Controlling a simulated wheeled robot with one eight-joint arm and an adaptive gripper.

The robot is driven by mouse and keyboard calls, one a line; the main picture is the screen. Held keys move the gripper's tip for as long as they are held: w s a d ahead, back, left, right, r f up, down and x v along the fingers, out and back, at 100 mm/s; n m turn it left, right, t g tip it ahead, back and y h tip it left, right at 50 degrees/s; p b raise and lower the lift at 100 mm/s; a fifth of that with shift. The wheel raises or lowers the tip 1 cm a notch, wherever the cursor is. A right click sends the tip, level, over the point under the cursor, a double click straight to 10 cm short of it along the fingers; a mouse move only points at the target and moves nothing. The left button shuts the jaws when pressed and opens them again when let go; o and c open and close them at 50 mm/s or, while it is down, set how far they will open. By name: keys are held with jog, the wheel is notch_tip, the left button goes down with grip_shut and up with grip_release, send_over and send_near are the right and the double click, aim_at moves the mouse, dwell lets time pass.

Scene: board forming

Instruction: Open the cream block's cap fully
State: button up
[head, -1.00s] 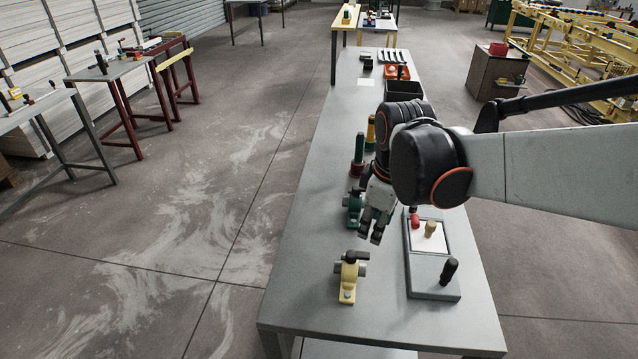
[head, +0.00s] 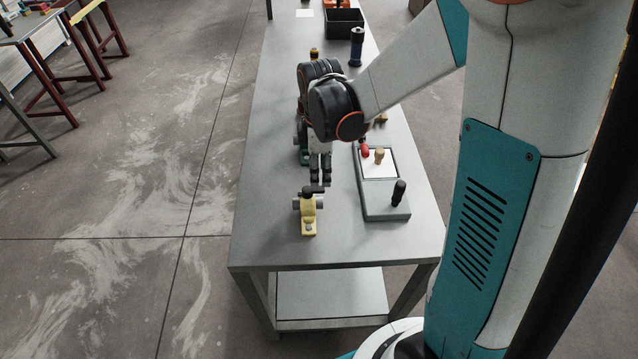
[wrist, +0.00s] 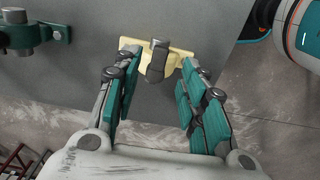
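The cream block (head: 308,222) stands near the front end of the grey workbench. It has a dark cap or lever (head: 313,190) on top and a grey cylinder through its side. In the wrist view the cream block (wrist: 176,58) lies ahead of the fingers, with its dark top part (wrist: 157,58) between the fingertip lines. My gripper (head: 320,182) points down just behind and above the block. In the wrist view my gripper (wrist: 158,66) is open, its teal-padded fingers wide apart with nothing held. I cannot tell whether a fingertip touches the block.
A green block (wrist: 30,35) of similar shape stands behind the cream one, partly hidden by my arm in the head view. A grey panel (head: 386,207) with a black handle and red and tan knobs lies to the right. The workbench's front corner (head: 250,255) is clear.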

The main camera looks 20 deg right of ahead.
aim_at(320, 188)
jog(key=shift+f+b, duration=0.55)
jog(key=shift+f, duration=2.1)
grip_shut()
